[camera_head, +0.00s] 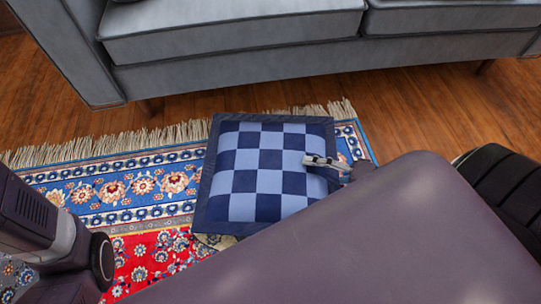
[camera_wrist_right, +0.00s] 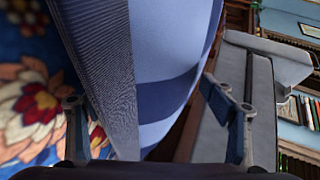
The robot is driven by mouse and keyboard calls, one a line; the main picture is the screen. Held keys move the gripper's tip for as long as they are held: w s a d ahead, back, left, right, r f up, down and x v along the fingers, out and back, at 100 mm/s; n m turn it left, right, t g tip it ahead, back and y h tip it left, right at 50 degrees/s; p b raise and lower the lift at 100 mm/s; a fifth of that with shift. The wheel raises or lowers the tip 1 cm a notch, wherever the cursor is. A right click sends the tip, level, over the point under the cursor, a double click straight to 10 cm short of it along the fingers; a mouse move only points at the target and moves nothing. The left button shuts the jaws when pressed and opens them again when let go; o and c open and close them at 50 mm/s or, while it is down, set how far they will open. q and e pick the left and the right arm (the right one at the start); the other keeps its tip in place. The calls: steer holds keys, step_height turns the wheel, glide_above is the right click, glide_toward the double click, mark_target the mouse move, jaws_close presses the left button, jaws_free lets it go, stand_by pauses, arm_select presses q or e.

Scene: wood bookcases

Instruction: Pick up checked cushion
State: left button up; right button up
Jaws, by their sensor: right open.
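The checked cushion (camera_head: 258,182), dark and light blue with a dark border, lies on the patterned rug in the head view. My right gripper (camera_head: 326,163) is at its right side, over its checked face. In the right wrist view the cushion (camera_wrist_right: 160,70) stretches away between the open fingers of my right gripper (camera_wrist_right: 146,98), its dark border nearer the left finger. I cannot tell whether either finger touches it. My right arm covers the lower right of the head view and hides the ground there. Only links of my left arm show; its gripper is out of view.
A grey-blue sofa (camera_head: 240,42) stands just beyond the cushion. The fringed rug (camera_head: 85,180) spreads to the left over a wooden floor (camera_head: 420,115), which is bare at the right. Shelves with books (camera_wrist_right: 300,110) show at the right wrist view's right edge.

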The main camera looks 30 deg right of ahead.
steer(key=c, duration=1.3)
steer(key=shift+r, duration=0.1)
steer(key=shift+r, duration=0.1)
